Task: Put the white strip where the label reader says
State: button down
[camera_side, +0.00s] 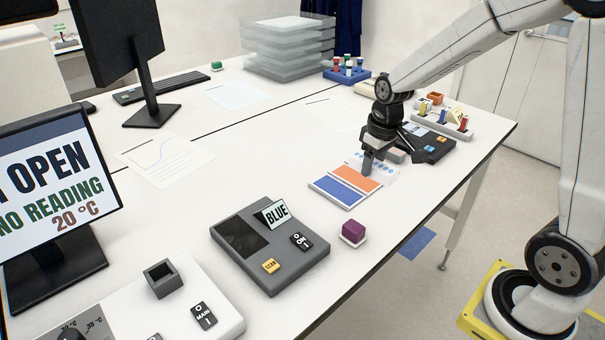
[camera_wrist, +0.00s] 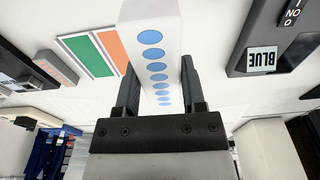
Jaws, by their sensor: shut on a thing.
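My gripper (camera_side: 380,158) is shut on the white strip (camera_side: 388,171), a white bar with a row of blue dots. In the wrist view the strip (camera_wrist: 152,62) sits between both dark fingers (camera_wrist: 160,90). A white-edged mat has a blue zone (camera_side: 340,192) and an orange zone (camera_side: 357,175) in the side view. The wrist view shows a green zone (camera_wrist: 84,55) beside the orange; the strip appears to hide the blue there.
A purple-topped block (camera_side: 353,232) stands right of the reader. A dark device (camera_side: 430,143) and a rack with coloured pieces (camera_side: 443,121) lie beyond my gripper. A monitor (camera_side: 58,180) reads OPEN, NO READING, 20 °C. Bare table lies left of the mat.

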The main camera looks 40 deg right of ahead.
jog(key=w+d+f, duration=0.1)
jog(key=w+f, duration=0.2)
jog(key=w, duration=0.3)
send_over(336, 189)
jog(key=s, duration=0.2)
notch_tip(336, 189, down, 4)
jog(key=shift+w+a+f, duration=0.1)
jog(key=shift+w+a, duration=0.05)
jog(key=shift+w+f, duration=0.35)
jog(key=shift+w+f, duration=0.15)
jog(key=shift+f, duration=0.05)
jog(key=shift+w+f, duration=0.1)
jog(key=shift+f, duration=1.55)
jog(key=shift+f, duration=0.1)
